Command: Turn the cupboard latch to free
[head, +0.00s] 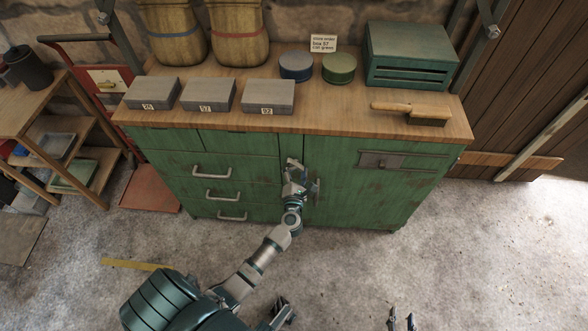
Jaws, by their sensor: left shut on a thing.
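The green cupboard (350,205) stands against the wall, its door on the right side shut. My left gripper (294,178) reaches up to the door's left edge and is shut on the cupboard latch (292,163), which is mostly hidden behind the fingers. The latch's exact angle is hard to tell. A grey upright handle (317,190) shows just right of the gripper. My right gripper (402,319) is low at the bottom edge, well away from the cupboard, with its fingers apart and nothing between them.
Drawers with grey handles (212,171) are left of the latch. A metal plate (382,160) is on the door's upper part. The wooden top (200,121) holds grey boxes, round tins, a green case (410,50) and a brush (428,115). The floor in front is open.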

